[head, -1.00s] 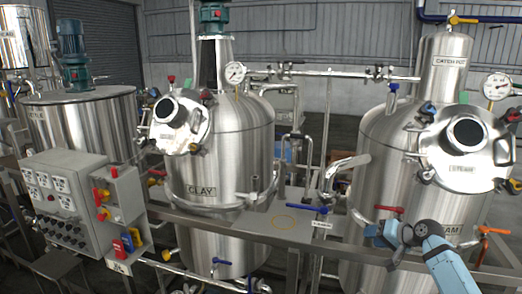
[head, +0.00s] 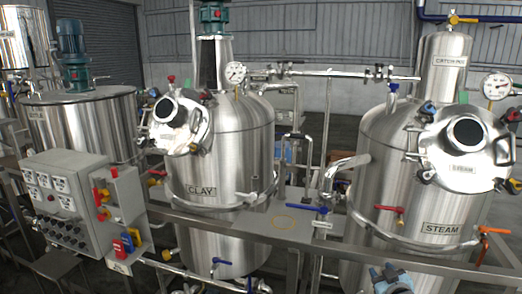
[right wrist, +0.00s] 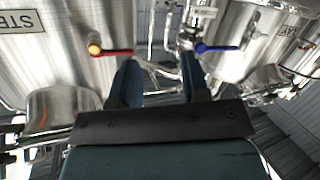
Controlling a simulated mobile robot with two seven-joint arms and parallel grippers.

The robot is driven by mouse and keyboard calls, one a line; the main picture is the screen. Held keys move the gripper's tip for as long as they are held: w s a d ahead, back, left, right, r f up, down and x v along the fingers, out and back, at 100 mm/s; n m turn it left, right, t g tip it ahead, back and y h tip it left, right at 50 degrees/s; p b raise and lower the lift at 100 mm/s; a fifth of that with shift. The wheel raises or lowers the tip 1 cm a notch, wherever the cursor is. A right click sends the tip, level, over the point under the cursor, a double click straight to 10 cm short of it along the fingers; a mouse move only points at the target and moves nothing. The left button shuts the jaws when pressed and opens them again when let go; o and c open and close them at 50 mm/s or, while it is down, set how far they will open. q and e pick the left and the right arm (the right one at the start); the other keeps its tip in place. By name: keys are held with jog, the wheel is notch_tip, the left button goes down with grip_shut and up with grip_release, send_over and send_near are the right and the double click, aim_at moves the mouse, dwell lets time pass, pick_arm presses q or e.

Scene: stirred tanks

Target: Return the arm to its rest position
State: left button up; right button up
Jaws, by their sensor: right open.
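My right gripper (right wrist: 158,78) is open and empty in the right wrist view, its two dark blue fingers apart with pipework beyond them. In the head view a small blue and grey part of my right arm (head: 392,279) shows at the bottom edge, below the STEAM tank's label (head: 441,229). The red-handled valve (head: 389,208) on the STEAM tank (head: 385,160) stands clear of it. In the wrist view the red handle (right wrist: 112,52) and a blue handle (right wrist: 215,47) show beyond the fingers. My left gripper is not in view.
The CLAY tank (head: 222,150) stands left of the STEAM tank. A metal rail (head: 240,235) runs in front of both, with a blue valve handle (head: 307,208) and an orange one (head: 497,232) near it. A grey control box (head: 75,200) with switches stands at the left.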

jog(key=s+a+f+g, duration=0.1)
jog(key=s+a+f, duration=0.2)
jog(key=s+f, duration=0.15)
jog(key=s+a+f+y, duration=0.1)
jog(key=s+a+f, duration=0.15)
jog(key=s, duration=0.35)
jog(key=s+a+f+g, duration=0.1)
jog(key=s+a+f, duration=0.1)
jog(key=s+f, duration=0.3)
jog(key=s+a+f+g, duration=0.1)
jog(key=s+a, duration=0.3)
jog(key=s, duration=0.7)
jog(key=s+a+f+m+g+y, duration=0.1)
jog(key=s+a+f, duration=0.2)
jog(key=s, duration=0.8)
jog(key=shift+s+a+g+y, duration=0.2)
jog(key=shift+a+g+y, duration=0.1)
jog(key=shift+a+g, duration=0.1)
jog(key=shift+d+r, duration=0.1)
jog(key=shift+d, duration=0.05)
